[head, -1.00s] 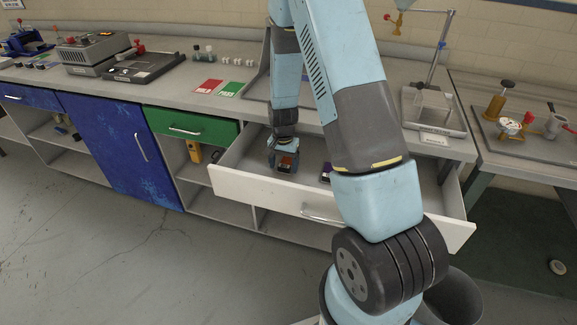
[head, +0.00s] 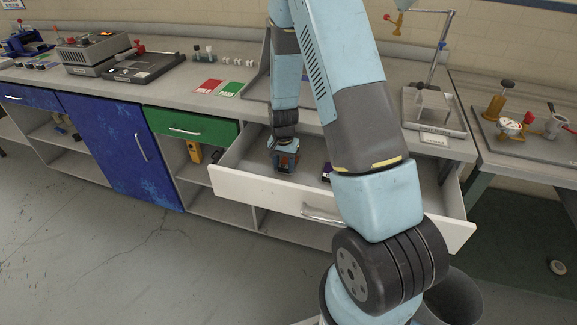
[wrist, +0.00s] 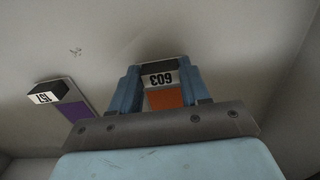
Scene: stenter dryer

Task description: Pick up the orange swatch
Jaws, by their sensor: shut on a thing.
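The orange swatch (wrist: 165,98) has a dark block at one end with a white label reading 603, upside down in the wrist view. It lies in the open white drawer (head: 255,192). My gripper (wrist: 161,85) is shut on it, with one blue finger against each side. In the head view my gripper (head: 286,162) points down inside the left part of the drawer, and only a small part of the orange swatch shows between its fingers. I cannot tell whether the swatch touches the drawer floor.
A purple swatch (wrist: 74,109) labelled 151 lies beside the orange one, to its left in the wrist view. The drawer walls surround my gripper. Red (head: 208,86) and green (head: 230,89) cards lie on the worktop above.

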